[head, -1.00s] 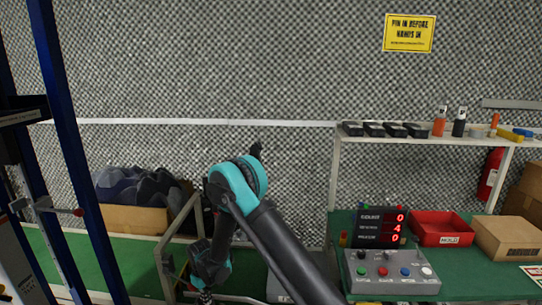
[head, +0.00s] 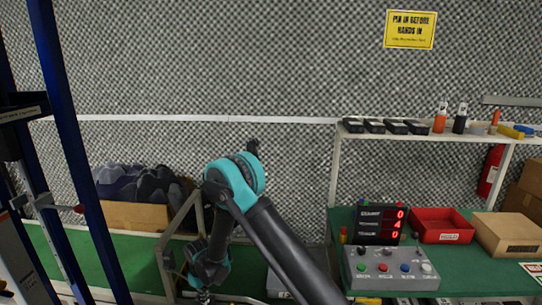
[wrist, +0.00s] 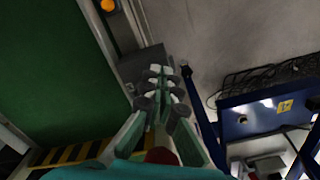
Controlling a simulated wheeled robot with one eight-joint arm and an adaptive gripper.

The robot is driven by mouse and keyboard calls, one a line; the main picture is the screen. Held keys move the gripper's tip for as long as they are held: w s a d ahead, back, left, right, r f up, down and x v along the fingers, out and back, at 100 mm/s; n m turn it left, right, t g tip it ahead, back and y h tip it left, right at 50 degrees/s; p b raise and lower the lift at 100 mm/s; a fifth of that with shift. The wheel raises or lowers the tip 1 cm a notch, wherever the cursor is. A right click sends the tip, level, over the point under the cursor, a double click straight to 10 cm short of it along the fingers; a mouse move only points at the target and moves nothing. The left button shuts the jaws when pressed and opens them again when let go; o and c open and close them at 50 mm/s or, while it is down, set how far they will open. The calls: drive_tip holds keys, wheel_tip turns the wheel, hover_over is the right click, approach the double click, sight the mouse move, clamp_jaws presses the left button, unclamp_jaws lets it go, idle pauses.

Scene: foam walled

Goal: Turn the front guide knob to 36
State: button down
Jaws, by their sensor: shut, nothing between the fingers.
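My gripper (wrist: 160,78) is shut and empty, pointing away from the wrist camera above grey flooring and a dark grey box-like part. In the head view my gripper (head: 203,296) is low in the picture, partly cut off by the bottom edge. A dark red rounded thing (wrist: 161,156) shows at the base of the fingers in the wrist view; I cannot tell what it is. A red knob (head: 79,209) sits on the blue frame at the left of the head view. No knob with a readable scale shows, so I cannot tell which is the front guide knob.
A display (head: 381,225) with red digits stands behind a grey button box (head: 391,283) on the green bench at right. A metal guard frame (head: 166,262) stands close left of my arm. The wrist view shows a green surface (wrist: 50,70) and a blue cabinet (wrist: 262,112).

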wheel_tip(320, 180, up, 6)
drive_tip(key=shift+d, duration=0.15)
idle(0.4)
drive_tip(key=d+r+m+t, duration=0.1)
drive_tip(key=d+r+m, duration=0.2)
drive_tip(key=d+r, duration=0.8)
drive_tip(key=d+r+m+t, duration=0.15)
drive_tip(key=d+r, duration=0.55)
drive_tip(key=d, duration=0.7)
drive_tip(key=s+d+r+m+t, duration=0.1)
drive_tip(key=s+d+m, duration=0.2)
drive_tip(key=s+d, duration=0.4)
drive_tip(key=s+d+r+m, duration=0.1)
drive_tip(key=s+d+m, duration=0.2)
drive_tip(key=s+d, duration=0.5)
drive_tip(key=d, duration=0.4)
drive_tip(key=shift+s+d+r+m+t, duration=0.15)
drive_tip(key=shift+d+r+m+t, duration=0.05)
drive_tip(key=shift+d+m+t, duration=0.2)
